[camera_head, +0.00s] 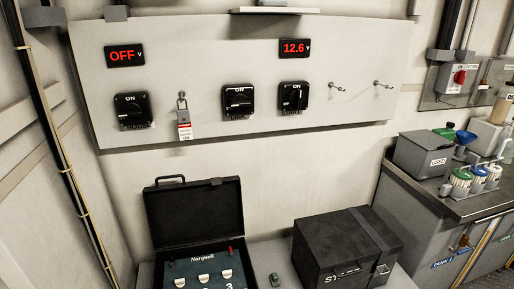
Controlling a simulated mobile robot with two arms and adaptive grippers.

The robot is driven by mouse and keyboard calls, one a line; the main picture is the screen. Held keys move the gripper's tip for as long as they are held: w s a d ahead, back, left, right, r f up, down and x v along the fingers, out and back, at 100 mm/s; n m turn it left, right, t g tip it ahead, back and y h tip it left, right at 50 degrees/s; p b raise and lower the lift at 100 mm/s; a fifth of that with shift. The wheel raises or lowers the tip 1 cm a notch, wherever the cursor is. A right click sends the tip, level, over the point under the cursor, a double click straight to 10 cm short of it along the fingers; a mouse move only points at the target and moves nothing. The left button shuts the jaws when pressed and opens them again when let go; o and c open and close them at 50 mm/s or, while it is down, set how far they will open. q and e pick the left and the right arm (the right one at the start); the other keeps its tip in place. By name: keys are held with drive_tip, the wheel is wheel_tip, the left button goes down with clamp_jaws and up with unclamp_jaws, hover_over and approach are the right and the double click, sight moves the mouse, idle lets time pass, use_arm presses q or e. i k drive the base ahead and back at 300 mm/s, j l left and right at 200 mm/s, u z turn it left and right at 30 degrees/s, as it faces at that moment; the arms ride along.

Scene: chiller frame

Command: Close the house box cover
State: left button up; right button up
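A black box (159,273) stands open at the bottom centre-left, cut off by the lower picture edge. Its hinged cover (195,213) stands upright behind it, leaning on or close to the wall, with a handle (171,180) on its top edge. Inside is a dark panel (203,263) marked "Norquell" with several white caps and small red parts. I cannot read a "house" label on the box. Neither of my grippers shows in the view.
A closed black box (330,240) with a strap and partly cut-off lettering stands to the right. A small dark green object (274,279) lies between the boxes. A switch panel (215,70) hangs above. A grey counter (470,203) with bottles is at right.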

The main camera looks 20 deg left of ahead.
sight(184, 214)
drive_tip(key=l+u, duration=0.1)
drive_tip(key=u, duration=0.3)
drive_tip(key=l+u, duration=0.1)
drive_tip(key=u, duration=0.75)
